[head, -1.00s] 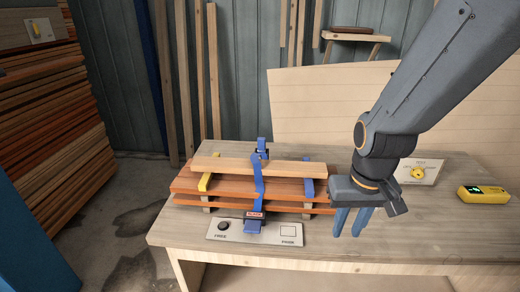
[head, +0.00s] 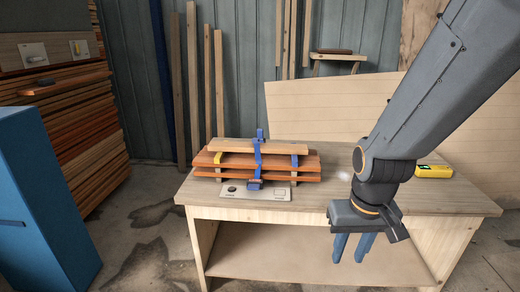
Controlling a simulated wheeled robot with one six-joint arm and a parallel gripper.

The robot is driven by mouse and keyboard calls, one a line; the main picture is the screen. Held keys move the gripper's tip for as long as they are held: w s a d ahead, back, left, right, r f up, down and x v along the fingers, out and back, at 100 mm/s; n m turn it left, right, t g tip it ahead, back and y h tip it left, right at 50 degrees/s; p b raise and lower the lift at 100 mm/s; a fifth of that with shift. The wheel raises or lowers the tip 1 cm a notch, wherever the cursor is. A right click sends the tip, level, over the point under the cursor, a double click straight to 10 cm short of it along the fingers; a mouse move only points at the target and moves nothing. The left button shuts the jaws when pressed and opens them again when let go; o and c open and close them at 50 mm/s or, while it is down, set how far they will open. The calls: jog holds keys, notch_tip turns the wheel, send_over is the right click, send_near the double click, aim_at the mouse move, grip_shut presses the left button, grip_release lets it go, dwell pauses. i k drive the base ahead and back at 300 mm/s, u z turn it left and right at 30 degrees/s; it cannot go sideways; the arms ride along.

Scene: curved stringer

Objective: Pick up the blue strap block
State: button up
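A stack of brown boards (head: 210,172) lies on the workbench (head: 420,195). A blue strap (head: 257,160) runs over its middle, with a blue piece with a red label (head: 255,184) at the front and another blue piece (head: 260,134) at the back. A small blue block (head: 295,160) sits between the boards on the right, and a yellow block (head: 219,157) on the left. I cannot tell which blue piece is the strap block. My gripper (head: 353,248) points down to the right of the stack, over the bench's front edge in the picture. Its blue fingers are apart and empty.
A pale plate (head: 240,192) with a black knob lies before the stack. A yellow device (head: 433,171) is at the bench's right, partly behind my arm. A blue cabinet (head: 45,200) and stacked timber (head: 65,115) stand left. The floor before the bench is clear.

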aim_at(259, 132)
jog(key=u, duration=1.05)
jog(key=i, duration=1.6)
jog(key=z, duration=1)
jog(key=i, duration=0.35)
jog(key=z, duration=0.2)
